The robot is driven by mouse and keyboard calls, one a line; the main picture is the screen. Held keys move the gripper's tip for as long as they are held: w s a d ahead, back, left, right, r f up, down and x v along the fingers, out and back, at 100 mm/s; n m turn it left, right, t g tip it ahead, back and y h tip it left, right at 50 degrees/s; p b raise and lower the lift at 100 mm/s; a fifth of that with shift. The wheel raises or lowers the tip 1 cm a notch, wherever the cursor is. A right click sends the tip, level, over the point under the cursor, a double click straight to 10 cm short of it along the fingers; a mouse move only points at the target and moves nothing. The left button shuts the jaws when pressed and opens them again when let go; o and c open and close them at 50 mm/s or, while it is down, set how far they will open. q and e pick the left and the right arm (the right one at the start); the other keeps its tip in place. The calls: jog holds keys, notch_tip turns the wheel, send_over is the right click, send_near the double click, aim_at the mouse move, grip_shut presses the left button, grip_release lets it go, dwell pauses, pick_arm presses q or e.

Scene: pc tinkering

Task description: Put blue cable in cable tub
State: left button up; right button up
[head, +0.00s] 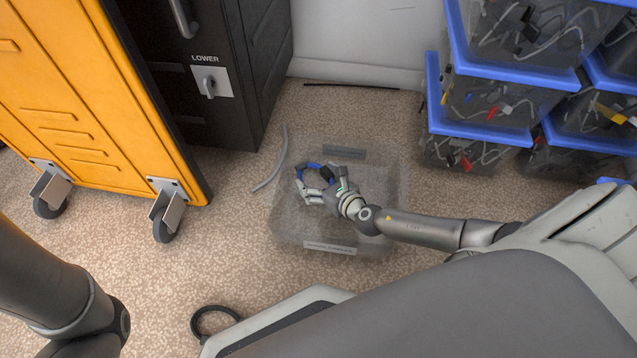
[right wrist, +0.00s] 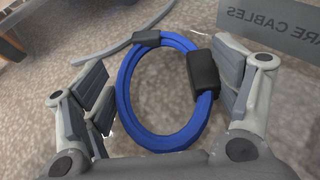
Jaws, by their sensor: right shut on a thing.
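The blue cable (head: 312,167) is a coiled loop with black blocks on it. In the right wrist view the coil (right wrist: 127,98) lies between the two fingers. My right gripper (head: 318,184) is shut on it, and its right finger is against the larger black block. The cable tub (head: 290,232) is a clear box on the floor with a label on its front wall. The gripper and cable are over or within its opening; their exact height is hard to tell. My left arm shows at the lower left, but its gripper is out of view.
A loose grey cable (head: 272,165) lies on the carpet left of the tub. Blue-lidded clear boxes (head: 485,105) are stacked at the right. A black cabinet (head: 225,110) and a wheeled orange cabinet (head: 90,110) stand at the left. Carpet in front of the orange cabinet is clear.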

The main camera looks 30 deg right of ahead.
jog(key=shift+r, duration=0.1)
jog(key=shift+f, duration=0.2)
jog(key=o, duration=1)
